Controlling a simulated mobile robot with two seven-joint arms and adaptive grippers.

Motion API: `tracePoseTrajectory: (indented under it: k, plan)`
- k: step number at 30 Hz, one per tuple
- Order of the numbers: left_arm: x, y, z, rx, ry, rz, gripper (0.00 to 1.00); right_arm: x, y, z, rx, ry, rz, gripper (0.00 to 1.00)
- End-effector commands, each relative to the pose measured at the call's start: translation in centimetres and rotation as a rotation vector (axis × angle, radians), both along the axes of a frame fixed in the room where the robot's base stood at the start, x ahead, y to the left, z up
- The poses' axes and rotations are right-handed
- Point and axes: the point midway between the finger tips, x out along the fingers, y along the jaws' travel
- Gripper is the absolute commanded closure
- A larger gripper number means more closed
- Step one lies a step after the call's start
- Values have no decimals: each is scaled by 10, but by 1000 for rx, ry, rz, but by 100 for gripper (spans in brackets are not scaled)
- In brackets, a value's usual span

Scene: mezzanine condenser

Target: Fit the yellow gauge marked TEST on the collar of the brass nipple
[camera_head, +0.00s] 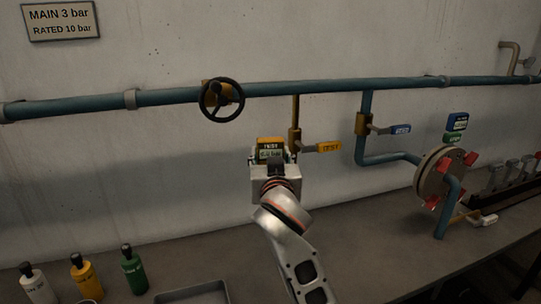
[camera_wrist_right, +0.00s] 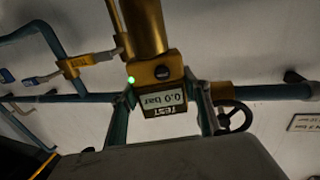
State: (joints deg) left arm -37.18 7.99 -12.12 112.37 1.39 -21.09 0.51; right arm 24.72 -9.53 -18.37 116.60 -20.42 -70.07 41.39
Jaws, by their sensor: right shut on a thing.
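My right gripper (camera_head: 272,162) is shut on the yellow gauge marked TEST (camera_head: 270,144). In the right wrist view, the gauge (camera_wrist_right: 158,92) sits between the two fingers (camera_wrist_right: 160,108), its display upside down and reading 0.0 bar, with a green light at its corner. The brass nipple (camera_head: 295,138) hangs from the blue pipe just right of the gauge in the head view. In the wrist view, a large brass cylinder (camera_wrist_right: 143,28) meets the gauge's edge in the picture; I cannot tell whether they touch. The collar is not clearly visible. My left gripper is out of view.
A yellow-tagged handle (camera_head: 327,147) juts right beside the nipple. A black handwheel (camera_head: 221,99) is on the blue pipe (camera_head: 180,96). A blue-tagged valve (camera_head: 362,124) and round flange (camera_head: 440,178) stand right. Several bottles (camera_head: 82,276) and a tray (camera_head: 195,293) are at lower left.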

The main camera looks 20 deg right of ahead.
Motion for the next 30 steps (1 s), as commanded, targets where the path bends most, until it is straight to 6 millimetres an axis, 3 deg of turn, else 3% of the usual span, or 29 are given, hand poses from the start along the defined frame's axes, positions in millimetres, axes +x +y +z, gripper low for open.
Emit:
tracePoseTrajectory:
  k: [30]
  plan:
    - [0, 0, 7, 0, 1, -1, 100, 0, 0, 2, 1, -2, 0, 84]
